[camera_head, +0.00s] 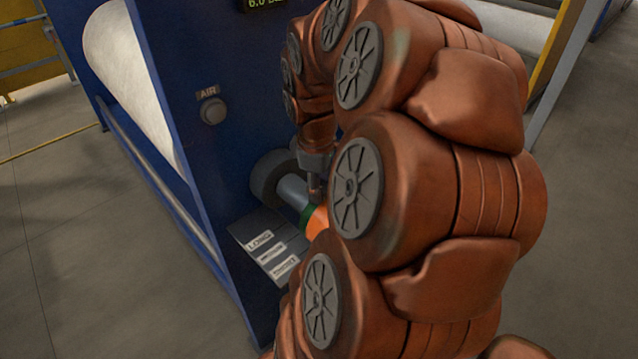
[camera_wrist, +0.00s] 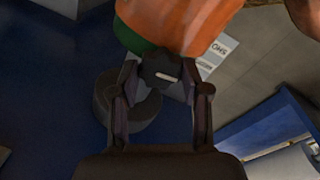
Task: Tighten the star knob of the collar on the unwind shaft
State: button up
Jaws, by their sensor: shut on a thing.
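The dark star knob (camera_wrist: 160,70) with a pale mark on it sits between my fingertips in the wrist view. My gripper (camera_wrist: 161,78) is shut on it, a finger on either side. Behind the knob are a green band (camera_wrist: 130,38) and an orange round part (camera_wrist: 185,22) on the shaft; which of them is the collar I cannot tell. In the head view the grey unwind shaft (camera_head: 293,190) sticks out of the blue panel, with the green band (camera_head: 307,215) and orange part (camera_head: 318,222) near its outer end. My gripper (camera_head: 315,190) points down at it; the knob is hidden there.
A thick dark ring (camera_head: 268,172) surrounds the shaft at the blue machine panel (camera_head: 190,150). An AIR button (camera_head: 213,111) is above and a label plate (camera_head: 268,245) below. A white roll (camera_head: 120,70) lies behind the panel. The floor at left is clear.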

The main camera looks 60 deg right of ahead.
jog(key=shift+f+m+b, duration=0.2)
jog(key=shift+m+b, duration=0.1)
jog(key=shift+b, duration=0.25)
jog(key=m+b, duration=0.1)
jog(key=b, duration=0.1)
jog(key=m+b, duration=0.1)
jog(key=b, duration=0.2)
jog(key=shift+f, duration=0.25)
jog(key=m+b, duration=0.5)
jog(key=b, duration=0.2)
jog(key=shift+m+h, duration=0.3)
jog(key=shift+m, duration=0.1)
jog(key=m+b, duration=0.5)
jog(key=shift+r, duration=0.2)
jog(key=shift+r+m+g+b, duration=0.15)
jog(key=shift+m+g+b, duration=0.15)
jog(key=shift+m+b, duration=1.4)
jog(key=shift+m+p, duration=0.4)
jog(key=shift+m, duration=0.2)
jog(key=o, duration=1.1)
jog(key=shift+r, duration=0.1)
jog(key=shift+o, duration=0.2)
